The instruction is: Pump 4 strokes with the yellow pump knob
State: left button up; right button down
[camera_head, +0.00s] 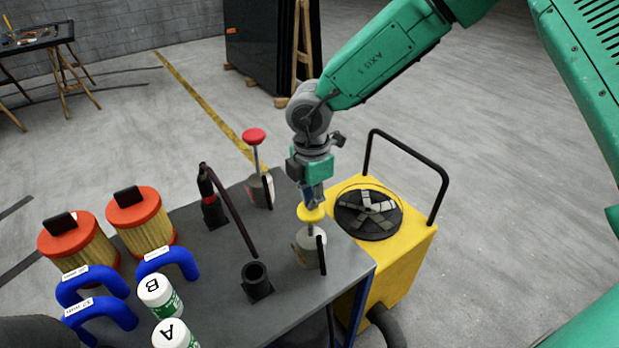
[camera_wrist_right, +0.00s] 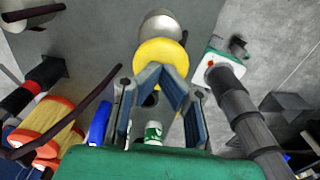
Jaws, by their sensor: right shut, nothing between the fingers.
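The yellow pump knob (camera_head: 309,216) tops a short rod on a grey pump body (camera_head: 305,250) near the right edge of the grey table (camera_head: 225,325). A dark lever stands beside the pump. My right gripper (camera_head: 314,203) points down just above the knob, shut and empty. In the right wrist view, the yellow knob (camera_wrist_right: 160,54) shows just beyond the tips of my right gripper (camera_wrist_right: 160,72), partly covered by the fingers. I cannot tell whether the tips touch it. My left gripper does not show.
A red-knobbed pump (camera_head: 253,137) stands farther back. A red-black post (camera_head: 211,205) with a dark lever and a black cup (camera_head: 256,280) stand nearby. Orange-capped filters (camera_head: 140,215), blue handles (camera_head: 170,262) and white bottles (camera_head: 160,293) stand left. A yellow cart (camera_head: 400,265) adjoins the table's right side.

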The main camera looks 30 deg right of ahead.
notch_tip(320, 180, up, 6)
jog(key=p, duration=0.4)
jog(key=shift+f+p, duration=0.15)
jog(key=shift+p, duration=0.15)
notch_tip(320, 180, up, 2)
jog(key=shift+r, duration=0.2)
jog(key=shift+f, duration=0.1)
dwell(0.3)
